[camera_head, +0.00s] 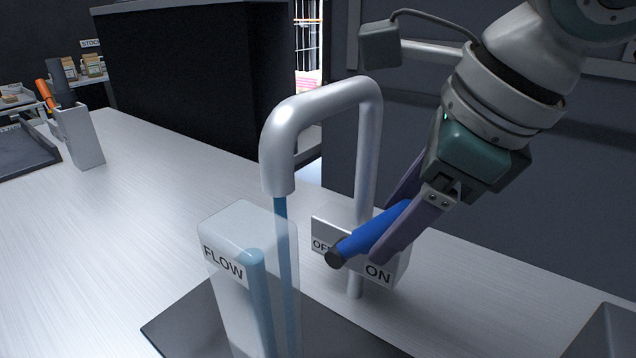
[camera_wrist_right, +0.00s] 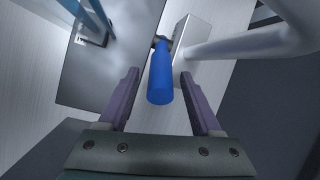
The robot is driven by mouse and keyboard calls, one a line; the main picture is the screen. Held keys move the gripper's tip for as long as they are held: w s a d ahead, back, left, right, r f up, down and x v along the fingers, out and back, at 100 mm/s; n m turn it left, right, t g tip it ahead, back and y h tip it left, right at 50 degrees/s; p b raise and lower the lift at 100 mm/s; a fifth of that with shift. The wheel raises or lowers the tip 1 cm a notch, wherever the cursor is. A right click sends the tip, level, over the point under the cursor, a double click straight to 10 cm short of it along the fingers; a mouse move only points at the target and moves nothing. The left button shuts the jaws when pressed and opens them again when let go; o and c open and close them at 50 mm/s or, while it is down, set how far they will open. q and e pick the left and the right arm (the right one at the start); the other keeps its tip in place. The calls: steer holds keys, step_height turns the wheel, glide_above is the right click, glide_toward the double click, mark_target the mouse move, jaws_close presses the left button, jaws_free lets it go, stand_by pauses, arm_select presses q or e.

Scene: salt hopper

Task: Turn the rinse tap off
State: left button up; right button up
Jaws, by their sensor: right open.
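The rinse tap (camera_head: 371,150) is a silver gooseneck with a blue stream (camera_head: 280,215) below its spout. Its blue lever (camera_head: 372,236) has a dark end and sits at a pale block (camera_head: 335,222) marked OFF and ON. The lever slants up to the right in the head view. My right gripper (camera_head: 380,240) is open around the lever. In the right wrist view, the lever (camera_wrist_right: 160,82) lies between the fingers of my right gripper (camera_wrist_right: 160,76), with a gap on each side. Part of the OFF label is hidden. My left gripper is not in view.
A clear box marked FLOW (camera_head: 222,262) stands under the spout, with a light blue column inside. A dark tray (camera_head: 178,325) lies beneath it. A pale holder with an orange-handled item (camera_head: 80,138) stands at the far left.

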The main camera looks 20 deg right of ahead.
steer(key=shift+w+a+f, duration=0.15)
steer(key=shift+w+f, duration=0.1)
steer(key=shift+f, duration=0.3)
steer(key=shift+c, duration=0.3)
jaws_close()
steer(key=shift+r, duration=0.1)
stand_by(0.6)
